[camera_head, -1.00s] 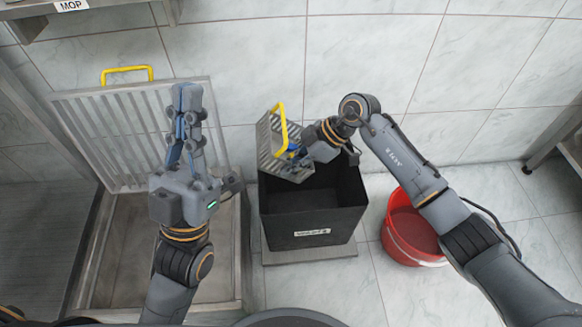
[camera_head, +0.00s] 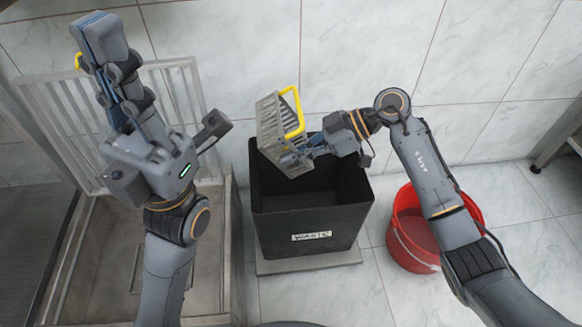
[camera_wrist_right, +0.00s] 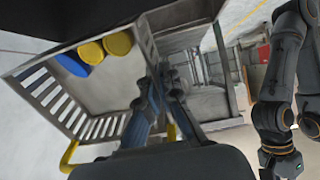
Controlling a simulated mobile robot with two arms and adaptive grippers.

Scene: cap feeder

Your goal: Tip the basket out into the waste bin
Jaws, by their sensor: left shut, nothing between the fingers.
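The grey slotted basket (camera_head: 268,122) with a yellow handle (camera_head: 294,110) is tilted in the air above the back left part of the black waste bin (camera_head: 312,222). My right gripper (camera_head: 306,153) is shut on the basket's wall; its fingers also show in the right wrist view (camera_wrist_right: 160,98). In that view the basket (camera_wrist_right: 100,90) holds a blue cap (camera_wrist_right: 72,65) and two yellow caps (camera_wrist_right: 117,43) near one corner. The bin's inside looks dark and its floor is partly hidden. My left gripper (camera_head: 97,35) is shut and empty, raised at the upper left.
A red bucket (camera_head: 410,245) stands right of the bin, under my right arm. A metal sink-like basin (camera_head: 205,270) with a raised slatted grate (camera_head: 180,90) lies to the left. A tiled wall (camera_head: 400,50) is close behind the bin.

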